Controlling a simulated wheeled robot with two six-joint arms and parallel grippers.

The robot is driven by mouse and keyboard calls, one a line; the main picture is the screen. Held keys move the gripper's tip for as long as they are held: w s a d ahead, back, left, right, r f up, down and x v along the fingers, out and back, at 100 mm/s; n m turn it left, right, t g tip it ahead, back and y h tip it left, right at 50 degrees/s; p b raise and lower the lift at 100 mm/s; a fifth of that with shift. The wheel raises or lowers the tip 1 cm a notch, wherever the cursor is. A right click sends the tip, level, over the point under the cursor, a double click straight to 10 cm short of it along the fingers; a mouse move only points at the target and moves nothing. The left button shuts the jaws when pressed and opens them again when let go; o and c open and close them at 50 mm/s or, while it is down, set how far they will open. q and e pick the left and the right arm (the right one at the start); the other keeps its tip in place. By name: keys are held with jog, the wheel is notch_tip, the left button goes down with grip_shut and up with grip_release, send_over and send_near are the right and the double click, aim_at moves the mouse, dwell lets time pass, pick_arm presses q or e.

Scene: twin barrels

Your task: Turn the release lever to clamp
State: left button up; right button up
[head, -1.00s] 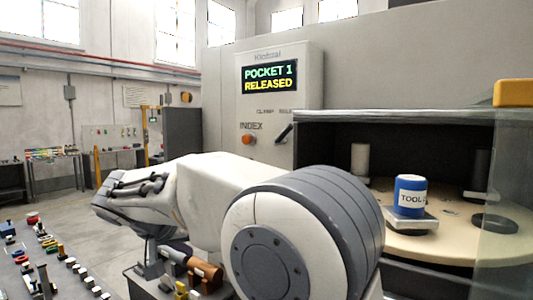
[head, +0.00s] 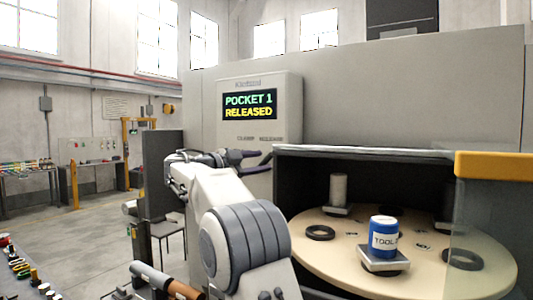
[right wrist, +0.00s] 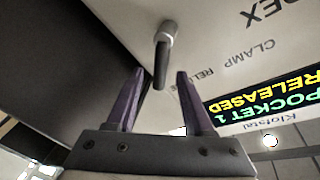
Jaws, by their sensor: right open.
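The release lever (right wrist: 160,65) shows in the right wrist view as a dark handle on a pale round hub on the panel, near the word RELEASE. My right gripper (right wrist: 158,78) is open, with its two purple fingers on either side of the handle's free end. I cannot tell whether either finger touches it. In the head view my right gripper (head: 262,160) is at the control panel (head: 290,110), just below the CLAMP and RELEASE labels, and largely hides the lever. The display (head: 250,105) reads POCKET 1 RELEASED. My left gripper is not in view.
Right of the panel, an open bay holds a round tan carousel (head: 335,255) with a blue tool pot (head: 384,237) and a grey cylinder (head: 338,188). A yellow-topped clear guard (head: 495,166) stands at the far right. A bench edge with small parts is at lower left.

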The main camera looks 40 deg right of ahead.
aim_at(263, 161)
jog(key=shift+w+d+p, duration=0.2)
jog(key=shift+d+p, duration=0.4)
jog(key=shift+d, duration=1)
jog(key=shift+c, duration=0.4)
grip_shut()
